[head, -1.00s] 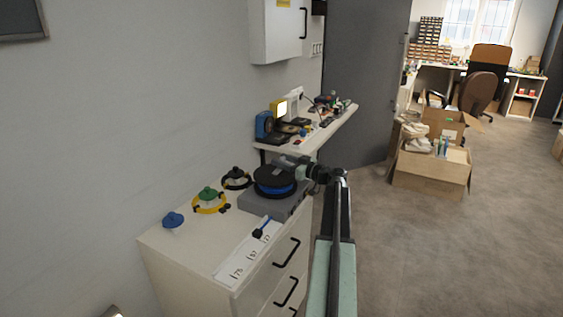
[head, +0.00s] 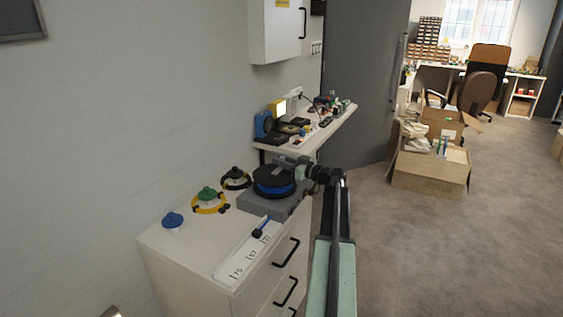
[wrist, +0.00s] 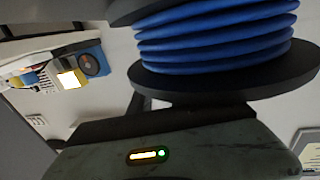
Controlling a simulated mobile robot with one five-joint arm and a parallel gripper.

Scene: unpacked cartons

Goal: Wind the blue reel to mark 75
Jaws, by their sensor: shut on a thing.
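The blue reel (head: 272,186) has black flanges with blue cable wound between them. It lies flat on a grey base (head: 262,204) on the white cabinet. In the wrist view the reel (wrist: 215,40) fills the upper right. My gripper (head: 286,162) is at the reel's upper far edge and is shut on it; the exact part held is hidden. A short blue cable end with a dark tip (head: 258,233) lies on a white marked strip (head: 228,274) in front. The number 75 is at the strip's near end; the other marks are too small to read surely.
A cluttered shelf (head: 335,118) is behind. An open carton (head: 430,172) stands on the floor at right.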

